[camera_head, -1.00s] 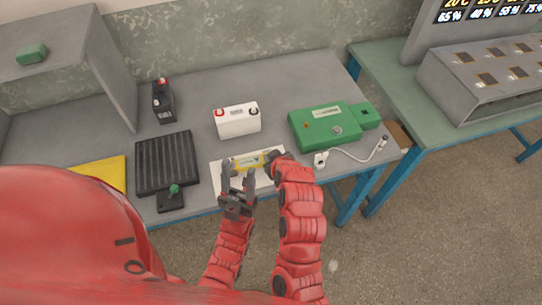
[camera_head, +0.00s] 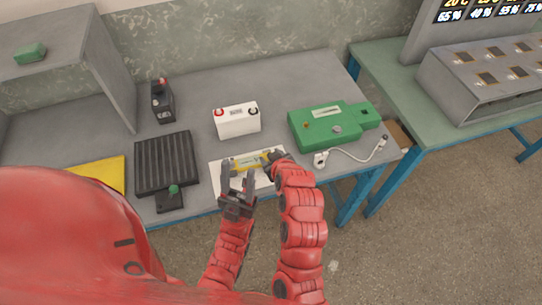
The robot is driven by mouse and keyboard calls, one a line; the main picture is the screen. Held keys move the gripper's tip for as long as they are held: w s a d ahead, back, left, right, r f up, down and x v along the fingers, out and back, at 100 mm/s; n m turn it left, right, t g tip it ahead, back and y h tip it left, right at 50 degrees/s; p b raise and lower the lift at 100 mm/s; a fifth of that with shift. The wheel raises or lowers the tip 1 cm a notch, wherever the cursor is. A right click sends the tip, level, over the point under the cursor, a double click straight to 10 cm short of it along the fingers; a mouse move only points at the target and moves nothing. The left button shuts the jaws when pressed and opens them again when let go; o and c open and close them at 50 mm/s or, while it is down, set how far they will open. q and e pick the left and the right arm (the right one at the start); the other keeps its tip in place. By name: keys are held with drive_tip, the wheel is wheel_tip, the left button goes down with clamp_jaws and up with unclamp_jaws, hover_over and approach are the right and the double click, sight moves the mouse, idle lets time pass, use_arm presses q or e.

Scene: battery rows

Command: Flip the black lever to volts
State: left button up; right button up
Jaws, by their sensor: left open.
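No lever marked volts can be read in this view. A black upright device with a red top (camera_head: 162,101) stands at the back left of the bench. A green tester-like case (camera_head: 322,127) with a small round dial lies at the right. My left gripper (camera_head: 238,182) is open and empty, its fingers pointing up over the white sheet's front edge. My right gripper (camera_head: 274,160) is beside the right end of a yellow-green strip (camera_head: 248,161); its fingers are too small and covered to read.
A white battery (camera_head: 237,121) stands mid-bench. A ribbed black plate (camera_head: 166,163) lies left of the white sheet (camera_head: 222,179). A white cable (camera_head: 352,154) lies at the bench's right front. A grey rack (camera_head: 489,78) stands on the right table. The bench's back middle is clear.

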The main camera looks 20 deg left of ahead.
drive_tip(key=shift+s+d+r, duration=0.2)
drive_tip(key=shift+s+r, duration=0.05)
drive_tip(key=p+v, duration=1.3)
drive_tip(key=v, duration=0.3)
drive_tip(key=shift+s+r+p, duration=0.2)
drive_tip(key=shift+p, duration=0.15)
drive_tip(key=shift+w, duration=0.1)
